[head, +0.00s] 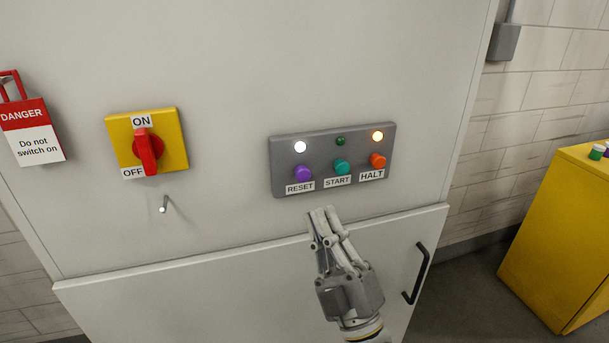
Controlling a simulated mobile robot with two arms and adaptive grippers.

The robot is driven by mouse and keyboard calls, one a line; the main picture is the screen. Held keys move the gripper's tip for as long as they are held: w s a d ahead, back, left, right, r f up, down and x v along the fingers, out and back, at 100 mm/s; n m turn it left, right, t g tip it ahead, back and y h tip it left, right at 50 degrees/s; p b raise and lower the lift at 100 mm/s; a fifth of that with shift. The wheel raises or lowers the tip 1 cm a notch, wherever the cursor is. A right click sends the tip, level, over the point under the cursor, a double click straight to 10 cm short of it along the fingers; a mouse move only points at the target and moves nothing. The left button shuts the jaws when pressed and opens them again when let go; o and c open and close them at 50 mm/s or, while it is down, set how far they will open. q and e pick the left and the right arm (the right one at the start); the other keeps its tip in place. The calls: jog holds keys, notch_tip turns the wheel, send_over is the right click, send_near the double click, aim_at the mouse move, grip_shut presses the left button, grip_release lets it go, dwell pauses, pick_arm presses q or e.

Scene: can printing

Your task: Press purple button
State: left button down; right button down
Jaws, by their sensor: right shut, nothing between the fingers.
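The purple button (303,173) is on the left of a grey control panel (326,191) on the white cabinet, above a RESET label. A teal START button (342,167) and an orange HALT button (378,160) are to its right. My left gripper is not in view.
A yellow rotary switch (176,127) with a red handle is at left. A DANGER tag (36,140) hangs at far left, and a small peg (163,206) sticks out below the switch. A black door handle (416,273) and a yellow cabinet (552,233) are at right.

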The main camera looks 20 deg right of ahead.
aim_at(302, 173)
jog(key=w+b, duration=0.1)
jog(key=w, duration=0.8)
jog(key=shift+a, duration=0.15)
jog(key=shift+w, duration=0.1)
dwell(1.4)
jog(key=shift+w, duration=0.25)
jog(key=shift+w+b, duration=0.4)
jog(key=shift+w, duration=0.45)
dwell(0.9)
dwell(0.4)
jog(key=shift+s+p, duration=0.35)
jog(key=shift+s, duration=0.9)
jog(key=shift+s, duration=0.1)
